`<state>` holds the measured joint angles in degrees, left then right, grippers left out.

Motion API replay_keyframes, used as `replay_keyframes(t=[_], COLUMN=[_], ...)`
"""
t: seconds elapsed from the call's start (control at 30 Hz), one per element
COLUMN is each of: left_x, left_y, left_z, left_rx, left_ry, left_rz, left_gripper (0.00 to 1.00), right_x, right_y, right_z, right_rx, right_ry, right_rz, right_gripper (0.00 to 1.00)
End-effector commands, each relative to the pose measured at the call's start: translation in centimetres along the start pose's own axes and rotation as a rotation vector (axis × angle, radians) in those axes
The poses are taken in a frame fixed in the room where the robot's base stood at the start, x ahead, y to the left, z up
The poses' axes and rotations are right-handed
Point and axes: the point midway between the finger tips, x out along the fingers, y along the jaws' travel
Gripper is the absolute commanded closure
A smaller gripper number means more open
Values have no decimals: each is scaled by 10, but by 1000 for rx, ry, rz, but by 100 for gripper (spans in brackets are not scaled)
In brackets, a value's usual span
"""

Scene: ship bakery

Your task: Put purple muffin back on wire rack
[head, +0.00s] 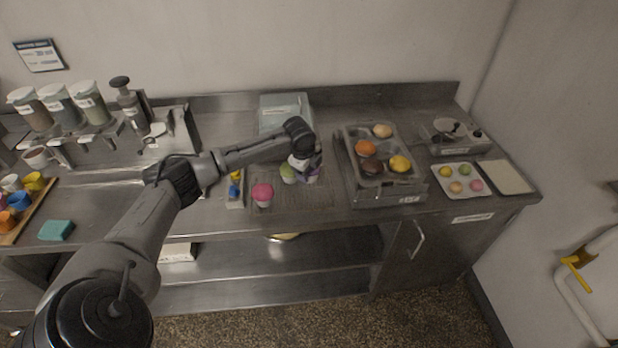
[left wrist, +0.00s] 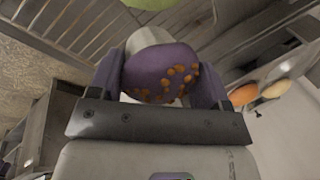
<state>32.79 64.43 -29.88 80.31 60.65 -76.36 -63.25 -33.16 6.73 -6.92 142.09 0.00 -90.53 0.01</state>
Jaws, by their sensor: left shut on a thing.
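The purple muffin (left wrist: 160,70), dotted with orange bits, sits between the two fingers of my left gripper (left wrist: 168,88) in the left wrist view. In the head view, my left gripper (head: 306,170) is over the right part of the wire rack (head: 290,200), and the purple muffin (head: 312,176) shows only in part beneath it. A green muffin (head: 288,173) stands just left of the gripper and a pink muffin (head: 262,192) at the rack's left. I cannot tell whether the purple muffin touches the rack. My right gripper is out of view.
A raised metal unit with a tray (head: 376,145) of buns stands close right of the gripper. A muffin tin (head: 458,172) and a pale board (head: 504,177) lie farther right. A pale box (head: 285,108) stands behind.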

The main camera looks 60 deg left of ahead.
Motion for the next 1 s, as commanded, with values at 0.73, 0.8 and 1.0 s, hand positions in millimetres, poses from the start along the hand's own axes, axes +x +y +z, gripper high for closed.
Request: replay_keyframes(t=[0.73, 0.8, 1.0], left_x=[39, 41, 41], left_y=[12, 13, 13], left_z=[0, 0, 0], left_rx=[0, 0, 0], left_ry=[-1, -1, -1], left_rz=[0, 1, 1], left_gripper=[42, 42, 11], right_x=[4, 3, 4], right_y=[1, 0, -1], right_z=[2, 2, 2], right_rx=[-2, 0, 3], right_ry=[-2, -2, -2], right_rz=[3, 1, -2], right_gripper=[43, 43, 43])
